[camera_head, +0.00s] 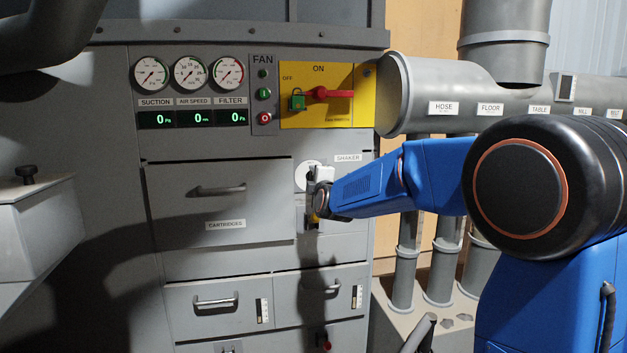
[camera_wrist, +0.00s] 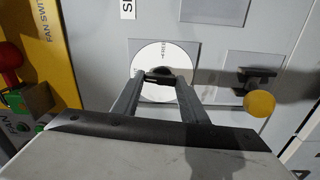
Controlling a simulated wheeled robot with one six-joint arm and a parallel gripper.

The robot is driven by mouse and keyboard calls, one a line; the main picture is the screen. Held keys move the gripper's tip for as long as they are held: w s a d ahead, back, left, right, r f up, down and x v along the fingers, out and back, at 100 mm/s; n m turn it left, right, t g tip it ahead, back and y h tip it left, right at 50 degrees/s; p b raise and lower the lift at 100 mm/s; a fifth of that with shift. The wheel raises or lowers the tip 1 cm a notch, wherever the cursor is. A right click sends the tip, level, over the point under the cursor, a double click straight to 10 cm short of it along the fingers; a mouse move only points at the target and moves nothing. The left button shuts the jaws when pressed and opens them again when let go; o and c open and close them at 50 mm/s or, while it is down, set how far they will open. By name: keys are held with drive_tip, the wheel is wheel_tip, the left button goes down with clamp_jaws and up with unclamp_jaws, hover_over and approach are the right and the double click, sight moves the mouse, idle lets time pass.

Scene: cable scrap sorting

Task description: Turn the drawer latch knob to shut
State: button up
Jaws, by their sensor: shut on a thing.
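In the wrist view a round white dial plate (camera_wrist: 150,58) is fixed to the grey cabinet front, with small lettering that looks like "FREE". A dark knob (camera_wrist: 158,77) stands at its middle. My gripper (camera_wrist: 161,82) is shut on this knob, one finger on each side. The fingers hide part of the dial. In the head view the dial (camera_head: 302,175) shows below the "SHAKER" label, and my gripper (camera_head: 319,178) covers its right side. The wide "CARTRIDGES" drawer (camera_head: 220,205) beside it looks closed. The knob's exact angle is hard to read.
A yellow ball handle (camera_wrist: 259,103) on a black lever sits close beside the dial in the wrist view. The yellow fan switch panel (camera_head: 340,110) with a red handle is above my gripper. Smaller drawers (camera_head: 217,302) are below. Grey ducts (camera_head: 440,95) stand to the right.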

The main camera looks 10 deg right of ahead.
drive_tip(key=shift+f+n, duration=0.1)
drive_tip(key=shift+n, duration=0.5)
drive_tip(key=o, duration=1)
drive_tip(key=shift+a, duration=0.1)
drive_tip(key=shift+o, duration=0.2)
drive_tip(key=shift+s, duration=0.5)
drive_tip(key=s, duration=1.6)
drive_tip(key=shift+s, duration=0.25)
